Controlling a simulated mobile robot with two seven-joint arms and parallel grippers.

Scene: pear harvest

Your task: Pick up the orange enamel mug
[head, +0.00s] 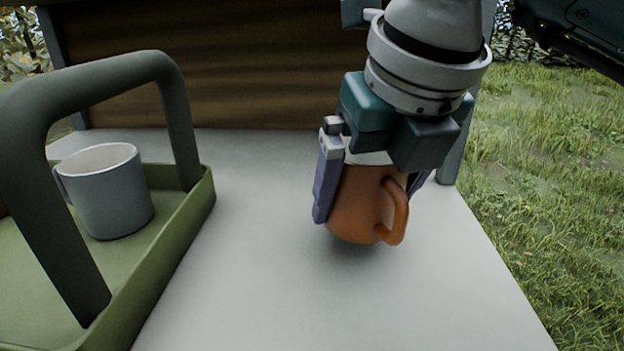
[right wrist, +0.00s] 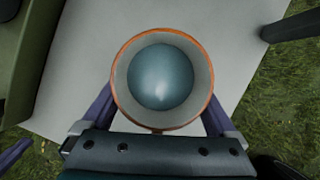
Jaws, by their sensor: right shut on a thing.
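The orange enamel mug (head: 357,208) is between the fingers of my right gripper (head: 372,190) over the grey table, upright or nearly so. The gripper is shut on it from above, one finger on each side. The mug's handle faces the front right, clear of the fingers. A dark shadow lies under the mug; I cannot tell for sure whether its base touches the table. The right wrist view looks into the mug (right wrist: 201,92), with a round blue-grey surface inside. Only a purple finger-like piece, apparently of my left gripper (right wrist: 14,154), shows at that view's lower left.
A green tray (head: 192,222) with a tall dark handle (head: 150,66) stands at the left, holding a grey mug (head: 108,195). A brown wooden panel (head: 210,75) closes the back. The grey table (head: 330,310) is clear in front; grass lies beyond its right edge.

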